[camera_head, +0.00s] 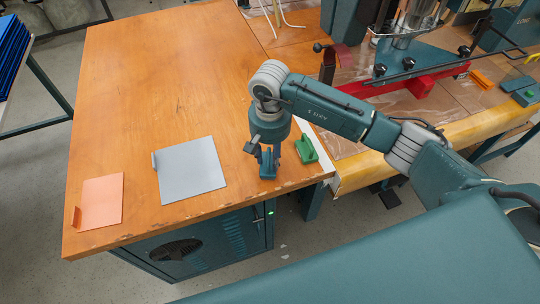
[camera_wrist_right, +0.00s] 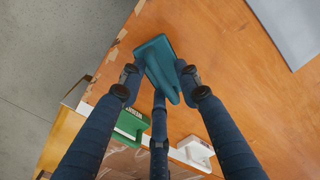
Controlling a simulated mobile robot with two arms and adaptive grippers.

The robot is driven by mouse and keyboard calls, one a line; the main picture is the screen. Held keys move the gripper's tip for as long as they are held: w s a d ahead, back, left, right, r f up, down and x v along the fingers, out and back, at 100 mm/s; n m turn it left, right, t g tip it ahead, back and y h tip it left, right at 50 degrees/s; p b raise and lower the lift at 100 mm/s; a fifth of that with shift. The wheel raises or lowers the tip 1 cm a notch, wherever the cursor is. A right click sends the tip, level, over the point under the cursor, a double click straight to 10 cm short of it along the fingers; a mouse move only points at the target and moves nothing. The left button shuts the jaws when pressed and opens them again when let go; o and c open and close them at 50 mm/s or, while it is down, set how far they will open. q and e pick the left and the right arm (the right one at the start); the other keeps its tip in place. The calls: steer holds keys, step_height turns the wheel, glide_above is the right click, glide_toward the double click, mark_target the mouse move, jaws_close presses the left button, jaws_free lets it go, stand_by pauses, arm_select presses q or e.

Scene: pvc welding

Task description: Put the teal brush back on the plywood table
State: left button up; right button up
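The teal brush (camera_head: 267,171) is at the front right of the plywood table (camera_head: 180,70), near its front edge. My right gripper (camera_head: 269,154) points down over it. In the right wrist view, the teal brush (camera_wrist_right: 158,62) lies between the fingertips of my right gripper (camera_wrist_right: 160,75). The two side fingertips appear to press against its sides, and the third finger is below its handle. The brush is at or very near the tabletop; I cannot tell whether it touches. My left gripper is not in view.
A grey sheet (camera_head: 190,170) and a salmon sheet (camera_head: 101,203) lie to the left. A red-framed machine (camera_head: 420,82) is at right. The table's back is clear.

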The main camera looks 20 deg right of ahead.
steer(key=shift+w+r+b, duration=0.1)
steer(key=shift+r+b, duration=0.25)
steer(key=shift+r, duration=0.15)
step_height(320, 180, up, 11)
steer(key=b, duration=0.2)
steer(key=shift+b, duration=0.35)
steer(key=shift+r, duration=0.1)
